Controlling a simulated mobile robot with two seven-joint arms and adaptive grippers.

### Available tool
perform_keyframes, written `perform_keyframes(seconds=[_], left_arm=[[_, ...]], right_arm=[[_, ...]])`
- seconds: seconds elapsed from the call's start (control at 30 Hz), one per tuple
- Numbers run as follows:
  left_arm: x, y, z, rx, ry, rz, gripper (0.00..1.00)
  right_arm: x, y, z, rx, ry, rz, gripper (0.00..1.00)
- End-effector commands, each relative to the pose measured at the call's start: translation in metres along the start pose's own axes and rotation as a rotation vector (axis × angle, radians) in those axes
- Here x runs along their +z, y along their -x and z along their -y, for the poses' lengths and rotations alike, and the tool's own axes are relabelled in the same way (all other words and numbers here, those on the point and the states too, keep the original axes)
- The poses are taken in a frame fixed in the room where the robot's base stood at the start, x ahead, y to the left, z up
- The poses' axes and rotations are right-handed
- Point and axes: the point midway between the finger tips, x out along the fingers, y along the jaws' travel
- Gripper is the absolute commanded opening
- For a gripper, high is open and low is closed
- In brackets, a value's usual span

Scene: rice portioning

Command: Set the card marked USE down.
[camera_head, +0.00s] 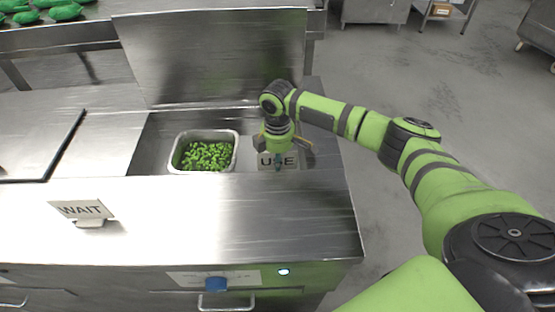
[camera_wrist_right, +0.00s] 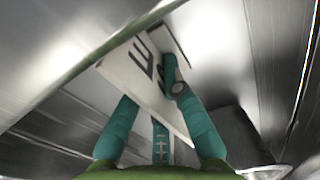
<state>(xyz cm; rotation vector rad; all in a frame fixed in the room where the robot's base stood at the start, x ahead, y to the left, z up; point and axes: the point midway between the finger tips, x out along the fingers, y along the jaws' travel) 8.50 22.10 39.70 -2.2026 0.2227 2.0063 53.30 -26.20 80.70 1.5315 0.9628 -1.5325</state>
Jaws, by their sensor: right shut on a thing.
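I cannot tell whether the card's lower edge touches the surface below. My left gripper is not in view.
A steel pan (camera_head: 236,150) of green pieces sits left of the USE card. A card marked WAIT (camera_head: 83,209) stands at the front left of the counter (camera_head: 210,220). A raised steel panel (camera_head: 210,55) stands behind. The front counter between the cards is clear.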

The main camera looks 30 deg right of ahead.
Motion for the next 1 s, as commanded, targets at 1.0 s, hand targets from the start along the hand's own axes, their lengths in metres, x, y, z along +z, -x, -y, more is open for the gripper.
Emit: perform_keyframes(seconds=[1.0], left_arm=[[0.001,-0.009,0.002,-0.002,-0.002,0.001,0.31]], right_arm=[[0.0,0.098,-0.001,0.002,0.0,-0.002,0.33]])
